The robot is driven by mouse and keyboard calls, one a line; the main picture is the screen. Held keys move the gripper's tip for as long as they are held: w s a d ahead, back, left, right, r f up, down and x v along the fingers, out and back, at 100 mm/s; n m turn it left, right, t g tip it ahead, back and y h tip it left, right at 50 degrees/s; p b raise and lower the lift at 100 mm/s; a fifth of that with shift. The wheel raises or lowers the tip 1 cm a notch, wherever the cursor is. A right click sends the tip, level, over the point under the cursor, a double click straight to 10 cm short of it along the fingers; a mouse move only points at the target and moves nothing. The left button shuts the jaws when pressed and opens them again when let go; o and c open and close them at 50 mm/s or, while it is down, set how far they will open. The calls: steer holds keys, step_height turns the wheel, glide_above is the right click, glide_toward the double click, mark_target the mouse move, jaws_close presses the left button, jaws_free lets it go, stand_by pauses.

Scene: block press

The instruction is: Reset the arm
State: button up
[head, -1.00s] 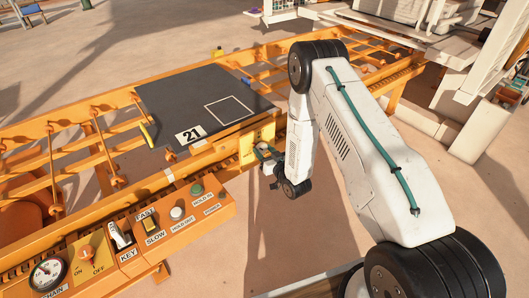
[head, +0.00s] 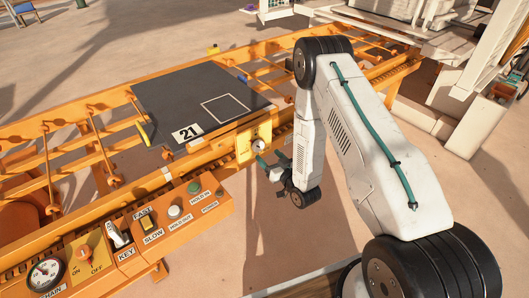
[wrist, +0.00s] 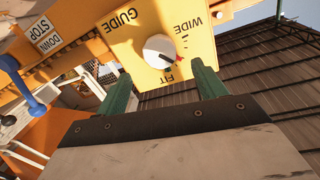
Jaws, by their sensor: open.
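My arm (head: 365,125) reaches down in front of the orange machine. My gripper (head: 262,163) is low beside the yellow guide panel (head: 251,138). In the wrist view, the green fingers of my gripper (wrist: 158,78) are spread apart with nothing between them. Beyond them is the yellow guide panel (wrist: 125,45) with a white round knob (wrist: 158,48), marked GUIDE, WIDE and FIT, seen upside down. The knob's red mark points to the lower right, nearer FIT. The fingertips appear apart from the knob.
The orange roller frame carries a dark plate (head: 182,100) marked 21. A control box (head: 150,235) with switches and buttons stands at lower left. In the wrist view, a blue-knobbed lever (wrist: 36,105) is at the left. Bare floor (head: 300,235) lies below my gripper.

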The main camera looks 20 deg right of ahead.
steer(key=shift+v, duration=0.9)
